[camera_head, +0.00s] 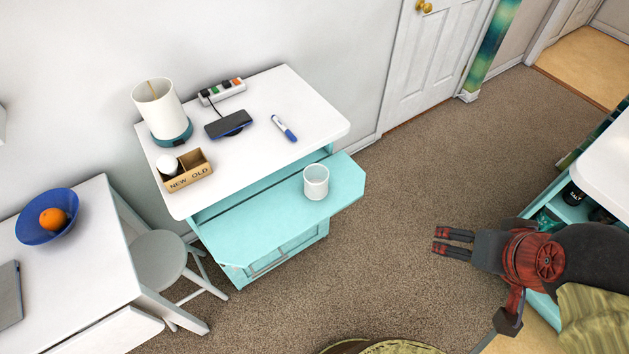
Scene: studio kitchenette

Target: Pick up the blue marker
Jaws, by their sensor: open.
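The blue marker (284,128) has a blue and white body and lies on the white top of the small turquoise cabinet (315,115), right of the phone. My gripper (436,241) is at the lower right, above the carpet. Its two dark and red fingers are apart with nothing between them. It points left and is well away from the marker, to the right of the cabinet.
On the cabinet top are a lamp (160,110), a phone on a charger (229,124), a power strip (222,91) and a wooden box (185,170). A white cup (316,182) stands on the turquoise shelf (265,222) jutting out in front. Carpet is clear between gripper and cabinet.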

